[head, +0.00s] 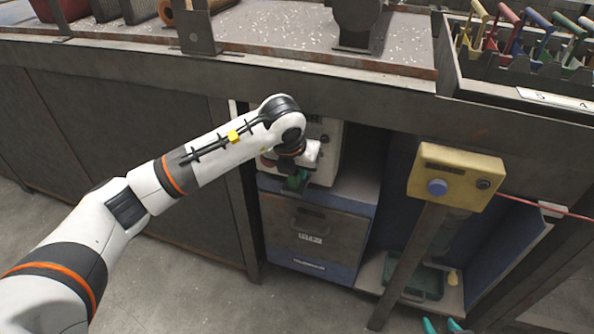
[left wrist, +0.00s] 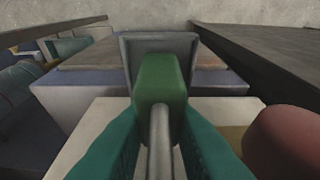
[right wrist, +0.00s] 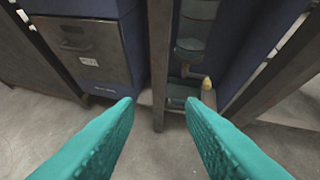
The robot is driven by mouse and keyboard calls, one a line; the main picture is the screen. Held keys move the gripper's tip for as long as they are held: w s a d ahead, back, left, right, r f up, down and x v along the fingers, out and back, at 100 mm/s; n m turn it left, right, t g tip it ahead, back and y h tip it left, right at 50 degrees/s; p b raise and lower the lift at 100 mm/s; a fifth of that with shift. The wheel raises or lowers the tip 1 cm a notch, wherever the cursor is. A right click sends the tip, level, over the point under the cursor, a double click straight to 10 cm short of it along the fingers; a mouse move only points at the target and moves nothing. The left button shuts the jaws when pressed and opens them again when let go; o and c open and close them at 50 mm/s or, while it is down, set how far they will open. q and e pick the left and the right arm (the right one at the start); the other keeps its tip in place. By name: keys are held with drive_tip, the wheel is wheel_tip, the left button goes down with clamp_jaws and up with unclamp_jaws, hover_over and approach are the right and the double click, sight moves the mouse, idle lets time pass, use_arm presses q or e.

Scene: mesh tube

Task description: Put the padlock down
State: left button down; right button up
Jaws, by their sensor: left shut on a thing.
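The padlock (left wrist: 161,80) has a green body and a grey metal shackle. My left gripper (left wrist: 160,118) is shut on it, with a teal finger on each side of the shackle. In the head view, my left gripper (head: 296,182) is under the bench top, in front of a pale box (head: 328,155) above the drawer unit. The padlock is hard to tell from the fingers there. In the left wrist view the padlock's far end overlaps a grey upright plate (left wrist: 185,45); I cannot tell whether they touch. My right gripper (right wrist: 160,108) is open and empty; its fingertips show low in the head view (head: 443,326).
A grey drawer unit (head: 313,235) stands below the pale box. A yellow control box (head: 455,178) on a post stands to the right. A rack (head: 500,80) with several coloured handles is on the bench at top right. A red rounded thing (left wrist: 285,140) is close beside my left gripper.

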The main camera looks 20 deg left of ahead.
use_arm(q)
drive_tip(key=shift+w, duration=0.1)
use_arm(e)
drive_tip(key=shift+w+a+r, duration=0.1)
drive_tip(key=shift+w+r, duration=0.15)
use_arm(q)
drive_tip(key=shift+f, duration=0.1)
use_arm(e)
drive_tip(key=shift+w+t, duration=0.1)
drive_tip(key=shift+t, duration=0.2)
use_arm(q)
drive_tip(key=c, duration=1.3)
unclamp_jaws()
use_arm(e)
drive_tip(key=shift+w+a+r, duration=0.1)
drive_tip(key=shift+r, duration=0.1)
